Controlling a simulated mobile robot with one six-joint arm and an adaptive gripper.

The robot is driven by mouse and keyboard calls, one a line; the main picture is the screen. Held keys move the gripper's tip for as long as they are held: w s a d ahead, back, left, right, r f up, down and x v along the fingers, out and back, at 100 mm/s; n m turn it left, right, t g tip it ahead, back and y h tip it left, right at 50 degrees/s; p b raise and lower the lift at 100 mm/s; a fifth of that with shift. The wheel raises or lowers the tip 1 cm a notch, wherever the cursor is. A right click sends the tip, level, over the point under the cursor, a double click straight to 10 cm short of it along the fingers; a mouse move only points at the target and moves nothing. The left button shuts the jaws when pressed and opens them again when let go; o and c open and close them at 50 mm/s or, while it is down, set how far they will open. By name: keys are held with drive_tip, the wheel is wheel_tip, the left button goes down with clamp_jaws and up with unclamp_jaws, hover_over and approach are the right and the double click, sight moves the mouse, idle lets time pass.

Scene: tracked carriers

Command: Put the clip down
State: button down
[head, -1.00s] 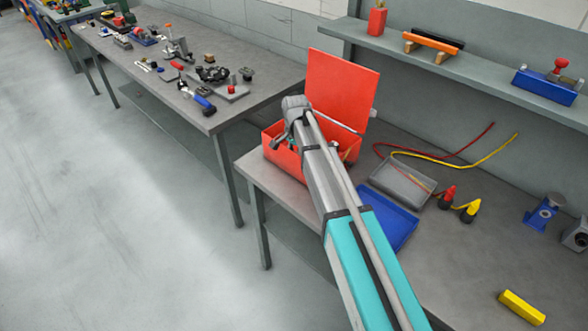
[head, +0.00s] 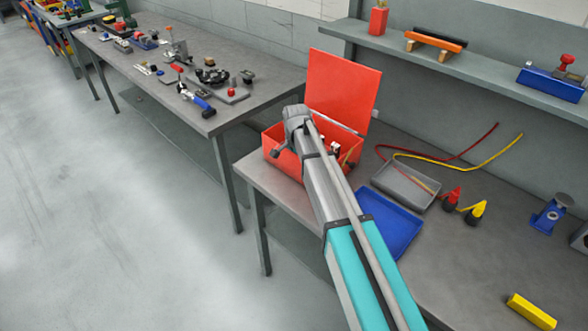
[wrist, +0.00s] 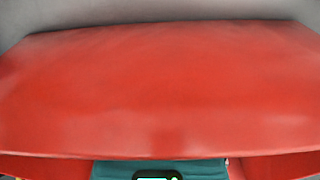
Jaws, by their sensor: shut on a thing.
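My arm reaches to the open red box (head: 283,165) on the right bench. In the head view the arm's end is over the box's left part, and the fingertips are hidden. In the wrist view a broad red surface fills most of the picture. At its bottom edge is a dark piece of my gripper (wrist: 158,175) with a teal patch behind it. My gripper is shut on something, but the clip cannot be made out.
The box's red lid (head: 340,88) stands upright behind my arm. A grey tray (head: 405,186) and a blue tray (head: 388,222) lie to the right. Red and yellow cables run behind them. A yellow block (head: 531,311) lies near the front.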

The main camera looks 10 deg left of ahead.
drive_tip(key=shift+f+b, duration=0.4)
drive_tip(key=shift+f, duration=0.35)
drive_tip(key=shift+f, duration=0.1)
drive_tip(key=shift+c, duration=1.8)
unclamp_jaws()
wheel_tip(320, 180, up, 12)
drive_tip(key=p, duration=1.2)
